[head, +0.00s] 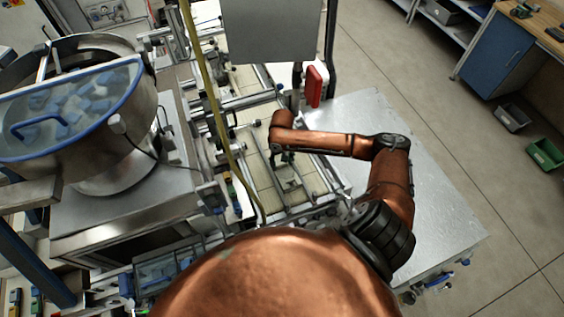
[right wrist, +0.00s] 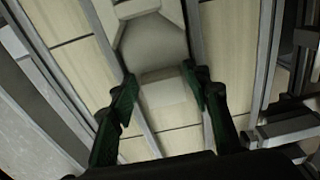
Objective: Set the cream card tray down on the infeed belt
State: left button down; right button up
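In the right wrist view the cream card tray (right wrist: 152,42) shows as a pale block with an angled recess. A smaller pale block (right wrist: 165,88) of it lies between my fingers. My right gripper (right wrist: 162,78) has its dark green fingers against both sides of this part, over the infeed belt (right wrist: 130,16). In the head view my right gripper (head: 283,158) points down over the cream-slatted infeed belt (head: 262,172); the tray is too small there to make out clearly. Whether the tray's underside touches the belt I cannot tell. My left gripper is out of view.
Metal rails flank the belt, with fittings (right wrist: 290,128) close on the right. A steel table (head: 350,110) stands right of the belt. A large steel bowl (head: 80,150) with blue pieces is at left. A yellow cable (head: 204,75) and a grey panel (head: 270,30) hang near the belt.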

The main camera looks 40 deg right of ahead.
aim_at(282, 165)
jog(key=shift+o, duration=1)
jog(key=shift+r, duration=0.1)
notch_tip(282, 165, up, 12)
jog(key=b, duration=0.1)
jog(key=shift+r, duration=0.1)
